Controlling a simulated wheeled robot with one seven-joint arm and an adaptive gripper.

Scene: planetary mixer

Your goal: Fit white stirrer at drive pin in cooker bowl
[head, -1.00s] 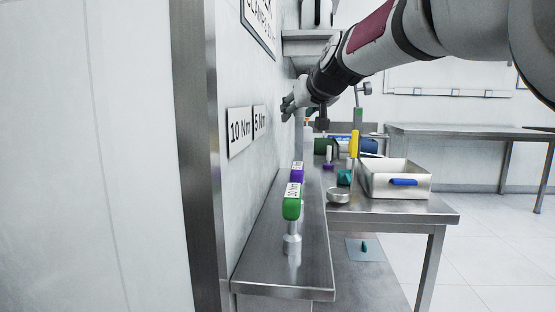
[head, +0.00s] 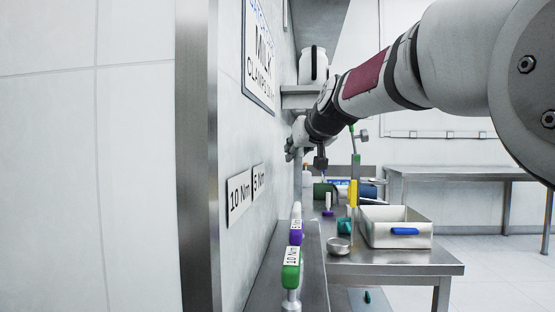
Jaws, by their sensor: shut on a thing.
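My gripper (head: 297,146) is at the end of my outstretched arm, above the far part of the bench and close to the left wall. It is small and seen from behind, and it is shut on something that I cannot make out. I cannot pick out the white stirrer, the drive pin or the cooker bowl with certainty. A small white upright piece with a purple foot (head: 328,203) stands on the bench below my gripper; I cannot tell what it is.
A green-topped tool (head: 291,268) and a purple-topped tool (head: 296,232) stand on the narrow steel ledge (head: 315,275). A metal tray (head: 385,240) with a blue handle, a yellow upright piece (head: 353,193) and a round metal piece (head: 338,246) are on the bench. A shelf (head: 300,101) juts from the wall.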

